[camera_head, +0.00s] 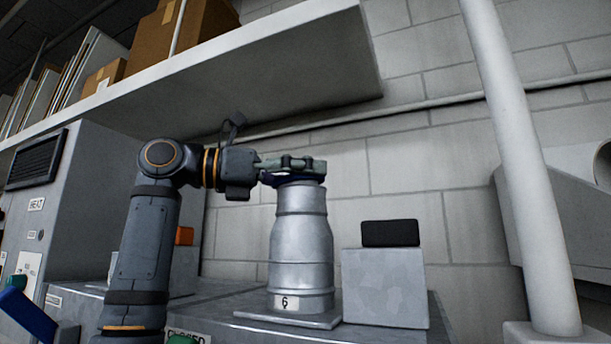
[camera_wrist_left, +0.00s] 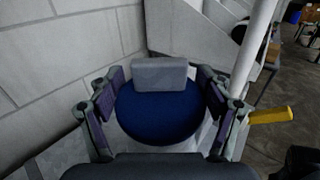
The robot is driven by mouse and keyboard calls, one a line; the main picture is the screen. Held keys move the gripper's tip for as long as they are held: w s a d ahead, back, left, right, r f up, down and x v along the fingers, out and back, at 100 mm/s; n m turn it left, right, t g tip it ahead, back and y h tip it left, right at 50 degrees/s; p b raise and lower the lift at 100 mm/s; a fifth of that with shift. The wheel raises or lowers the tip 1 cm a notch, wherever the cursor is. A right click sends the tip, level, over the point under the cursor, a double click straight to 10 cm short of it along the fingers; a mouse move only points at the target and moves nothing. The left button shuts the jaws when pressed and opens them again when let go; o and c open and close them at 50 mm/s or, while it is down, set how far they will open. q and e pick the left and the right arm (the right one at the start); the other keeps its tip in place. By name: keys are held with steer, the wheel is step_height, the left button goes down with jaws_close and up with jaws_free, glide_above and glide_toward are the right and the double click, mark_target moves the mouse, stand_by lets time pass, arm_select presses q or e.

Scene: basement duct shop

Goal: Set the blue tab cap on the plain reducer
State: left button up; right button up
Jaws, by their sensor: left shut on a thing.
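My left gripper (camera_head: 306,166) is shut on the blue tab cap (camera_head: 285,180) and holds it flat at the top of a reducer. In the left wrist view the cap (camera_wrist_left: 158,118) is a dark blue disc between the two fingers (camera_wrist_left: 160,100). The silver reducer (camera_head: 301,248), marked 6, stands upright on a flat plate (camera_head: 290,319). The cap appears slightly left of its rim; I cannot tell whether they touch. In the wrist view the cap hides the reducer's top. My right gripper is not in view.
A grey box (camera_head: 384,288) with a black block (camera_head: 390,233) on top stands close right of the reducer. A white shelf (camera_head: 270,75) overhangs the arm. A white pole (camera_head: 518,170) stands at right. An orange item (camera_head: 184,236) sits behind the arm.

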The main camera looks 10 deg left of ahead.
arm_select(q)
steer(key=shift+f, duration=0.15)
steer(key=shift+r, duration=0.25)
steer(key=shift+r+p, duration=0.65)
steer(key=shift+p, duration=0.05)
steer(key=shift+f+b, duration=0.8)
steer(key=shift+b, duration=0.05)
stand_by(0.4)
steer(key=o, duration=1.3)
steer(key=shift+a, duration=0.1)
